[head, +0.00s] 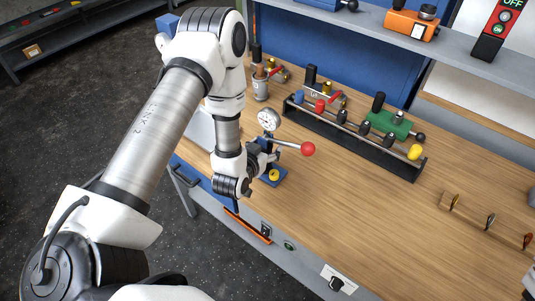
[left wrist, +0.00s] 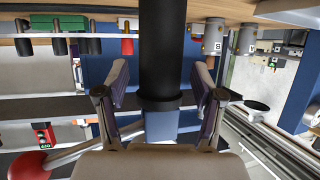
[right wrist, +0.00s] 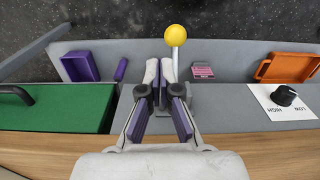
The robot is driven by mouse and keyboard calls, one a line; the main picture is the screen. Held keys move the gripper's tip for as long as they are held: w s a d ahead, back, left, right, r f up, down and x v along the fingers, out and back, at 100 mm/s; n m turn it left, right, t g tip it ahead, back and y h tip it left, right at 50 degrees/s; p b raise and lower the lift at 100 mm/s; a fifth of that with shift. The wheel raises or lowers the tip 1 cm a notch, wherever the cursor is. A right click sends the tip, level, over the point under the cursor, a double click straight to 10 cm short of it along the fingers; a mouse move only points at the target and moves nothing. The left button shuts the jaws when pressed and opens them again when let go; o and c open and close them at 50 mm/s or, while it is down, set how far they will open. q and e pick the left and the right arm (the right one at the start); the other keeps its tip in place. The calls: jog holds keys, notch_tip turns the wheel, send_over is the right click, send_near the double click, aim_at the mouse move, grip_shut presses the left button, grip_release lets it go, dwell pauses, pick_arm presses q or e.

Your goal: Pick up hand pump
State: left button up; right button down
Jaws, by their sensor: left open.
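The hand pump stands on the bench near its front left edge, with a blue base (head: 277,180), a dark column, a round white gauge (head: 268,119) and a lever ending in a red ball (head: 308,149). My left gripper (head: 262,158) is at the pump's column. In the left wrist view its two fingers (left wrist: 162,95) are open, one on each side of a black column (left wrist: 163,45); contact is not clear. The red ball (left wrist: 30,165) shows at lower left there. My right gripper (right wrist: 159,80) has its fingertips close together, with nothing seen between them.
A black rack with coloured knobs (head: 350,140) stands behind the pump, with a green device (head: 390,123) and a steel cylinder (head: 261,88) nearby. A yellow-ball lever (right wrist: 175,36) is just beyond my right fingertips. The bench front centre is clear.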

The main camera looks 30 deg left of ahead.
pick_arm(q)
jog(key=shift+s+r, duration=0.1)
jog(key=shift+s, duration=0.1)
jog(key=shift+c, duration=0.4)
jog(key=shift+w, duration=0.1)
grip_shut()
jog(key=shift+w+r, duration=0.1)
jog(key=shift+r, duration=0.05)
